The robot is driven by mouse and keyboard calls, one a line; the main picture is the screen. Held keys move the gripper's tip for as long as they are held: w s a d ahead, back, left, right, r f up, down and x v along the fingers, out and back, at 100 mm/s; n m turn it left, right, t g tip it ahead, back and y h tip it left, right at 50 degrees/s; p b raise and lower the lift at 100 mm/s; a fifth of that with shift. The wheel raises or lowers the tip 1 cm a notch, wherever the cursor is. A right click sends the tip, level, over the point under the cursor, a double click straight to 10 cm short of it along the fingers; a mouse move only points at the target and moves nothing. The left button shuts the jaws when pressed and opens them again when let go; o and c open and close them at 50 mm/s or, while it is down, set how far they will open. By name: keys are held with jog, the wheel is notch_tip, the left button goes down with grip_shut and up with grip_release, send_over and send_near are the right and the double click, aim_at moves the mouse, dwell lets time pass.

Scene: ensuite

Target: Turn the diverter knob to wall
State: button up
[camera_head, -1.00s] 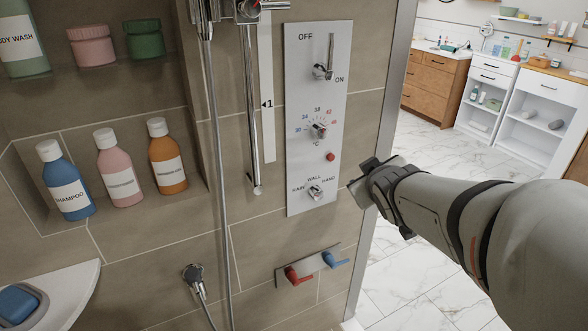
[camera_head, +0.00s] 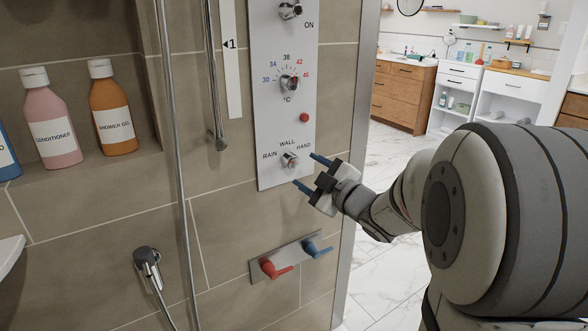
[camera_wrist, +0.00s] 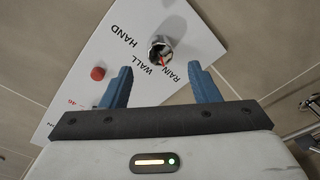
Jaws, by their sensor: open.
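The diverter knob (camera_head: 289,160) is a small chrome knob low on the grey shower panel (camera_head: 270,130), below the labels RAIN, WALL and HAND. The knob also shows in the wrist view (camera_wrist: 161,50), with a red mark on the side facing WALL and RAIN. I cannot tell exactly which label the mark points at. My gripper (camera_head: 306,170) is open and empty, just right of the knob in the head view. In the wrist view its blue fingers (camera_wrist: 159,68) are spread on either side of the knob's line, apparently short of it.
Above the knob are a red button (camera_head: 304,117) and the temperature knob (camera_head: 289,83). A shower hose (camera_head: 180,200) hangs left; bottles (camera_head: 112,108) stand in a niche. Open floor lies right.

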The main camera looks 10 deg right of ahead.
aim_at(294, 162)
jog(key=x, duration=0.6)
jog(key=shift+b, duration=0.35)
jog(key=shift+c, duration=0.3)
jog(key=c, duration=0.9)
